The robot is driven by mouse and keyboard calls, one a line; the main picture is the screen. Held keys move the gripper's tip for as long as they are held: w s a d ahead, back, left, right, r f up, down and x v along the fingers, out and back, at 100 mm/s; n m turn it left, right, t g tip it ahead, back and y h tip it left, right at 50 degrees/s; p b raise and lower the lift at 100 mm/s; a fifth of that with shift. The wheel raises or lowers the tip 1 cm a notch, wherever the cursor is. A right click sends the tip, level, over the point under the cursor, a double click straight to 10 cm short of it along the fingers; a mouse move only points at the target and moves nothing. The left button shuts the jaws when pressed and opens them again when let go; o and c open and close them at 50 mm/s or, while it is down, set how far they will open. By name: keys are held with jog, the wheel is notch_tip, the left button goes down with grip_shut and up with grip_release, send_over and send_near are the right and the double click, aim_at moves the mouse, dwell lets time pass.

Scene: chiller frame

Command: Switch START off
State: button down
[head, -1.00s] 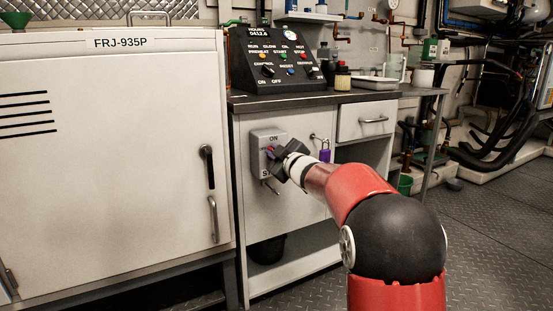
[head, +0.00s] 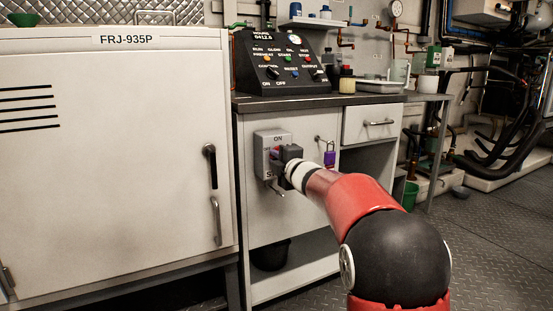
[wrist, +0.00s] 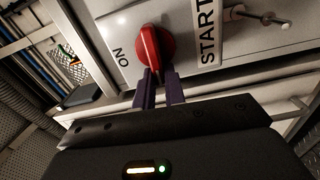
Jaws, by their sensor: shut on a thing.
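The START switch is a grey box (head: 262,154) on the white cabinet door, marked ON at its top. In the wrist view its red rotary knob (wrist: 153,46) stands between the ON label on the left and the START label (wrist: 207,32) on the right. The knob's long side lies across the line between the labels. My gripper (wrist: 158,74) is shut on the knob's near end, with its two purple fingers on either side. In the head view my gripper (head: 289,155) covers most of the knob and much of the START label.
A purple padlock (head: 329,158) hangs to the right of the switch box. The control console (head: 285,62) stands on the counter above. A tall white cabinet (head: 110,170) fills the left.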

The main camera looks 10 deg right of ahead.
jog(key=shift+f+n, duration=0.2)
jog(key=shift+n, duration=0.2)
jog(key=c, duration=1.5)
grip_release()
jog(key=shift+o, duration=0.2)
jog(key=shift+s+r, duration=0.1)
jog(key=shift+s, duration=0.05)
jog(key=v, duration=0.7)
jog(key=shift+s, duration=0.25)
jog(key=shift+d, duration=0.15)
